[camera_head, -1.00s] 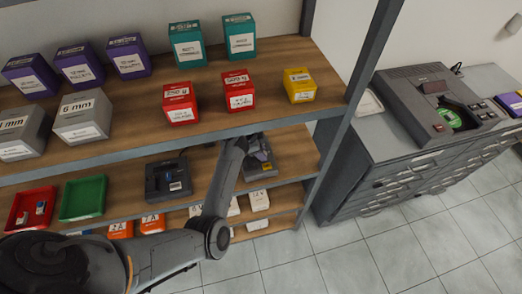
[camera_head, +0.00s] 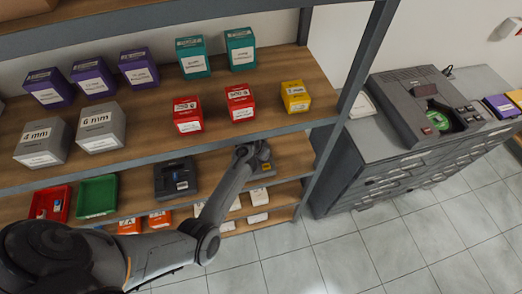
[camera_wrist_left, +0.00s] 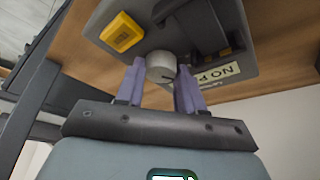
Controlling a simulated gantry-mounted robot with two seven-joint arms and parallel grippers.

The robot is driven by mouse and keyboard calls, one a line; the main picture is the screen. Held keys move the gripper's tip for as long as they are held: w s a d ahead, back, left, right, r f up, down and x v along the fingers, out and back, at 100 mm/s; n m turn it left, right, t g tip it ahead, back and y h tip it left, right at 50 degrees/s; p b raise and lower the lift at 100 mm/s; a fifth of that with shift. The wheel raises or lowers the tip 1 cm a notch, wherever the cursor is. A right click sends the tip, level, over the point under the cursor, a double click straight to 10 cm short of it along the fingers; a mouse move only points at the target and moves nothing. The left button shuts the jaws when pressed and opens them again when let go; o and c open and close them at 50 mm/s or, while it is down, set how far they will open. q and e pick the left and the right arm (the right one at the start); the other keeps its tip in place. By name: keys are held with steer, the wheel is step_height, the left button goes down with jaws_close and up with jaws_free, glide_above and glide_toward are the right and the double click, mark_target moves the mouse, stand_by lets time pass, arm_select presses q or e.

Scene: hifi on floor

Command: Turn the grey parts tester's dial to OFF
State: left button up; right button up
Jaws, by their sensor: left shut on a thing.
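The grey parts tester (camera_wrist_left: 120,68) fills the top of the left wrist view, with a yellow square button (camera_wrist_left: 122,33), a pale round dial (camera_wrist_left: 161,66) and a dark raised part. A dark mark shows on the dial's edge; which setting it points to I cannot tell. My left gripper (camera_wrist_left: 160,82) has its two purple-grey fingers on either side of the dial, shut on it. My right gripper is not in view.
Coloured boxes stand on the shelf above. A rack post (camera_head: 345,100) rises on the right, beside a drawer cabinet (camera_head: 400,165).

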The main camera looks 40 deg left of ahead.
arm_select(q)
steer(key=n, duration=0.1)
steer(key=n+y+p, duration=0.1)
steer(key=n, duration=0.1)
steer(key=shift+w+d+r+n+y, duration=0.1)
steer(key=shift+d+r+n+y, duration=0.05)
steer(key=shift+n+y, duration=0.15)
steer(key=shift+n+g+y+p, duration=0.5)
steer(key=shift+n+g, duration=0.1)
steer(key=shift+n, duration=1.4)
steer(key=o, duration=0.8)
steer(key=shift+c, duration=0.2)
